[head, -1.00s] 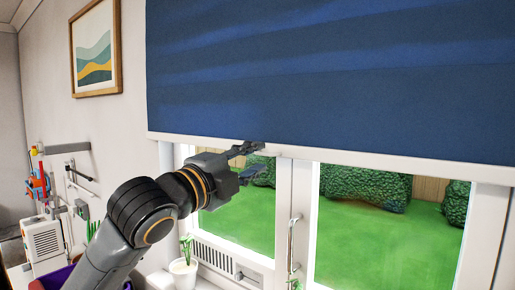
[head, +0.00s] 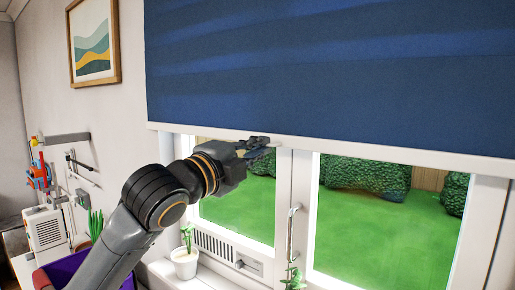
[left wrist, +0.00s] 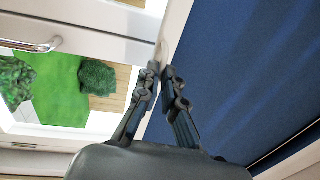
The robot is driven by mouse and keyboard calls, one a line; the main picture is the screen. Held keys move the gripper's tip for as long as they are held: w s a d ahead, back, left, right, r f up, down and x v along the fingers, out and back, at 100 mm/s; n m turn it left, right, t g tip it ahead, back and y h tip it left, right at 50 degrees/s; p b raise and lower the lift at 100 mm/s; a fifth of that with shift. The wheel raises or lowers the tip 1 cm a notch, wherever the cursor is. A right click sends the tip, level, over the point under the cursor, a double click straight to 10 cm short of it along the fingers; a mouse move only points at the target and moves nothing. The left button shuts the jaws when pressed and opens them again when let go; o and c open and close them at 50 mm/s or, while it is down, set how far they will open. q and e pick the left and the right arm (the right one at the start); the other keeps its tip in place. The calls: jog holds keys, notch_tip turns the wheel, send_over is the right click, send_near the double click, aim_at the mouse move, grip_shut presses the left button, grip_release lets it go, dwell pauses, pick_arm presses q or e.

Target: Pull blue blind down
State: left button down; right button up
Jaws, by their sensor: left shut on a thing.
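The blue blind (head: 330,75) hangs over the upper part of the window, with a white bar (head: 390,153) along its bottom edge. My left gripper (head: 262,144) is at this bar, left of its middle. In the left wrist view the fingers (left wrist: 162,72) are close together, shut on the bar's edge (left wrist: 172,40). The blind's blue cloth (left wrist: 240,75) fills the right of that view. The exact contact is partly hidden by the fingers. My right gripper is not in view.
The window handle (head: 291,235) stands below the bar. A potted plant (head: 185,262) is on the sill at the left. A purple container (head: 65,270) and a white device (head: 45,228) are at lower left. A framed picture (head: 95,42) hangs on the wall.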

pick_arm(q)
notch_tip(320, 180, down, 25)
jog(key=b, duration=1.2)
jog(key=shift+r, duration=0.15)
jog(key=c, duration=1.5)
grip_release()
jog(key=shift+r, duration=0.1)
jog(key=v, duration=1.2)
jog(key=shift+f, duration=0.2)
